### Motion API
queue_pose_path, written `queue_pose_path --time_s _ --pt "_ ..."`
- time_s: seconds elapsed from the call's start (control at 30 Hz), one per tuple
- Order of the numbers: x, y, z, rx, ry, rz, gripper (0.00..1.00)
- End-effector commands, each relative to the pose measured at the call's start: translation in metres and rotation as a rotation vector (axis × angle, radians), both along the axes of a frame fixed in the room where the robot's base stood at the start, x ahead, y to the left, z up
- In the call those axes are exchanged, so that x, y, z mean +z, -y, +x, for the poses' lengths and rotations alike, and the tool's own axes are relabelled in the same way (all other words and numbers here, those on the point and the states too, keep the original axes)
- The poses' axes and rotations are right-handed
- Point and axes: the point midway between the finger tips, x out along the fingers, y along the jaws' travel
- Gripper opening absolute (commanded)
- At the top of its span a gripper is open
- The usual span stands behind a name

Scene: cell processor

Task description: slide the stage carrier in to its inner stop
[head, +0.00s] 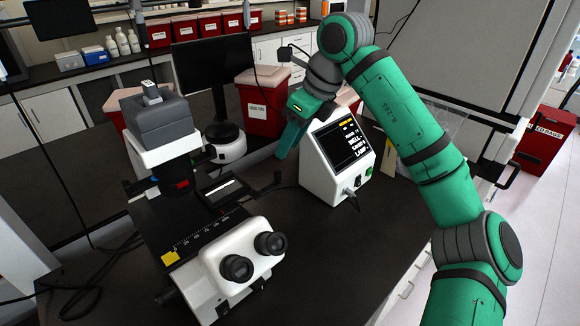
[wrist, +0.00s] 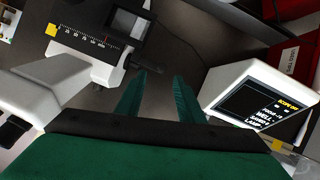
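The microscope (head: 160,170) stands on the dark bench with a black stage (head: 165,220) that bears a white scale and a yellow tag. The stage carrier (head: 232,205) is a dark frame around a pale slot, with a dark arm and upright knob (head: 278,180) jutting out on the right. In the wrist view the carrier (wrist: 124,24) is at the top and its dark knob (wrist: 148,69) lies just beyond my fingertips. My gripper (head: 284,150) is above and beyond the knob in the head view. In the wrist view its two green fingers (wrist: 157,82) are apart with nothing between them.
A white control box with a screen (head: 340,150) stands close to the right of my gripper. A red bin (head: 262,105) and a dark monitor (head: 212,75) stand behind. The bench front right is clear.

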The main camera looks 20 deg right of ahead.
Motion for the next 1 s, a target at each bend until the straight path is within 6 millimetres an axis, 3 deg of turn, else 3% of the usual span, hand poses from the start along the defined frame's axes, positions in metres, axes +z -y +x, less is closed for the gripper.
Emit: queue_pose_path --time_s 0.23,0.63,1.0 --pt "-0.025 -0.004 0.007 -0.005 -0.012 -0.021 0.35" --pt "-0.086 -0.019 0.028 -0.004 -0.011 -0.020 0.35" --pt "-0.103 -0.024 0.034 -0.004 -0.009 -0.020 0.35"
